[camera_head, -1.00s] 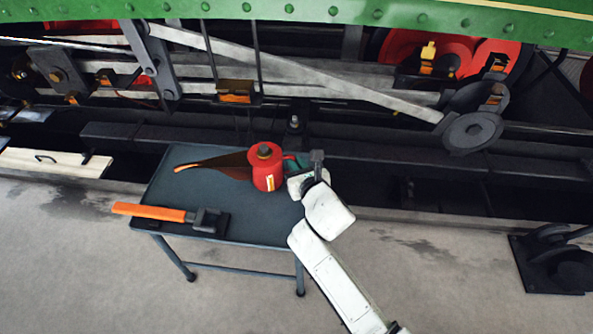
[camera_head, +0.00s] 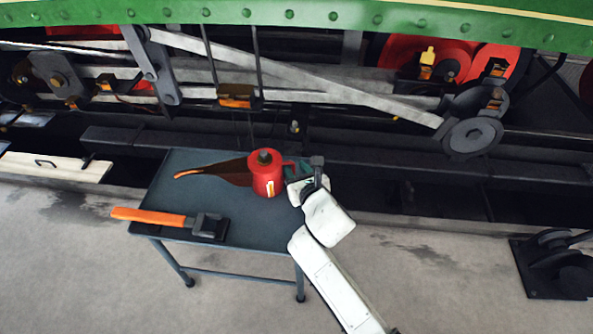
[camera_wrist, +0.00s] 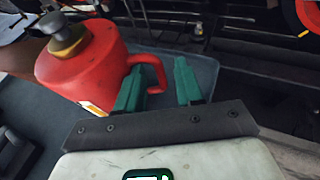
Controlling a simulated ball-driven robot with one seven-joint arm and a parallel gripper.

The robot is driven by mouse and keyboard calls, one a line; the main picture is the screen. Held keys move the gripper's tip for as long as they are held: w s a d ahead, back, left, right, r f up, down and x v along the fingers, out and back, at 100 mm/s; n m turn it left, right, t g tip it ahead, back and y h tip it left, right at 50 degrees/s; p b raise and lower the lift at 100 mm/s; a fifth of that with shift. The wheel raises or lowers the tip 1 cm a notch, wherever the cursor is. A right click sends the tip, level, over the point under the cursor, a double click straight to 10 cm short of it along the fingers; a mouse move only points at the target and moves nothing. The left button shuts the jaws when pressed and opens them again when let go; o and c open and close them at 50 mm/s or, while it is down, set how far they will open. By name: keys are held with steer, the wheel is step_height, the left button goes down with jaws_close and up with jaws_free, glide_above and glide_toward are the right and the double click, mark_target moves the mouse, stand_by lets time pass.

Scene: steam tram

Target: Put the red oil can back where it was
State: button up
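The red oil can (camera_head: 267,180) stands upright on the dark grey table (camera_head: 245,226), near its right edge. It has a dark cap and a handle on its right side. In the wrist view the can (camera_wrist: 85,72) is at upper left, with its red handle (camera_wrist: 159,72) reaching toward the fingers. My gripper (camera_head: 296,170) is at the handle side of the can. Its green fingers (camera_wrist: 158,68) are apart in the wrist view. The handle passes behind the left finger and its end lies in the gap, clear of the right finger. Contact with the left finger cannot be told.
A brown flat tool (camera_head: 222,170) with an orange end lies left of the can. The tram's rods and wheels (camera_head: 472,135) are behind the table. The table's front middle is clear.

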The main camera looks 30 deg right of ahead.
steer(key=p+v, duration=0.3)
steer(key=v, duration=0.9)
steer(key=shift+r+p, duration=0.1)
steer(key=shift+p, duration=0.25)
steer(key=s+d+f+m+g+h, duration=0.1)
steer(key=s+d+f+m+g, duration=0.15)
steer(key=s+m, duration=0.45)
steer(key=s+d+f+m+g, duration=0.2)
steer(key=s+d+m+g, duration=0.15)
steer(key=m, duration=0.65)
steer(key=s+a+f+m+g+y, duration=0.1)
steer(key=s+m+g, duration=0.5)
steer(key=s+m, duration=0.8)
steer(key=a+m+y, duration=0.1)
steer(key=m+y, duration=0.1)
steer(key=m, duration=0.1)
steer(key=shift+m+g, duration=0.4)
steer(key=shift+o, duration=0.4)
steer(key=shift+s+f, duration=0.1)
